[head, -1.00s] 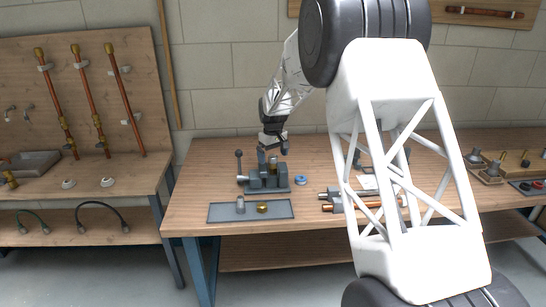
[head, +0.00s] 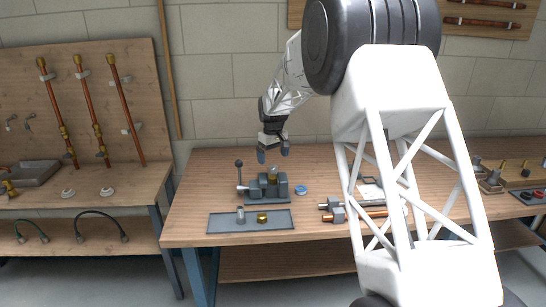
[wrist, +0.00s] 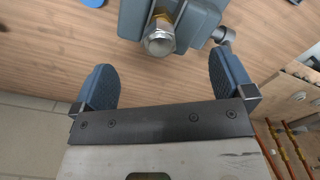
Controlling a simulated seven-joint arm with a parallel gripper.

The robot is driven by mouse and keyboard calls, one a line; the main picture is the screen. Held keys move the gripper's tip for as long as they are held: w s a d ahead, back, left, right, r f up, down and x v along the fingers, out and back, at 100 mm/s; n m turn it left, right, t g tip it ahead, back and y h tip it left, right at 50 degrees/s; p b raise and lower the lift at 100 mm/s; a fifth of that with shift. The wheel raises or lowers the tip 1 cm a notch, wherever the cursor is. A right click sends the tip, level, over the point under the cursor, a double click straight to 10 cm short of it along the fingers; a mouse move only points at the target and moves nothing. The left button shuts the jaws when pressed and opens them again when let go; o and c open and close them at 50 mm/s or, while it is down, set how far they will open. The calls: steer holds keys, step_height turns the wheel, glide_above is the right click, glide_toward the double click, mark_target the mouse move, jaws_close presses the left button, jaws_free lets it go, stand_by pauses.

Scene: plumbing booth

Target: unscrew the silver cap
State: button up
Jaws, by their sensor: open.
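The silver cap (wrist: 159,40) is a rounded, hex-sided piece on a brass fitting held in the grey vise (wrist: 196,22). In the head view the cap (head: 272,168) stands at the top of the vise (head: 283,189); its detail is too small to tell. My gripper (head: 273,153) is open and empty above the vise, apart from the cap. In the wrist view the blue fingers of my gripper (wrist: 163,76) are spread wide, and the cap lies ahead of them, roughly midway between.
A grey tray (head: 220,226) in front of the vise holds a silver cylinder (head: 240,215) and a brass piece (head: 262,217). A blue ring (head: 301,190) lies right of the vise. The vise's lever (head: 239,172) stands at its left. Pipe tools (head: 335,211) lie further right.

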mark_target(274, 166)
steer(key=shift+c, duration=0.3)
steer(key=c, duration=0.5)
steer(key=shift+m, duration=0.3)
steer(key=m, duration=0.5)
steer(key=shift+r, duration=0.4)
steer(key=m, duration=0.4)
steer(key=shift+r, duration=0.25)
steer(key=m, duration=0.5)
steer(key=shift+r+m, duration=0.3)
steer(key=shift+r, duration=0.05)
steer(key=m, duration=0.6)
steer(key=shift+d+r, duration=0.1)
steer(key=shift+r, duration=0.3)
steer(key=shift+f, duration=0.15)
steer(key=shift+f, duration=3.75)
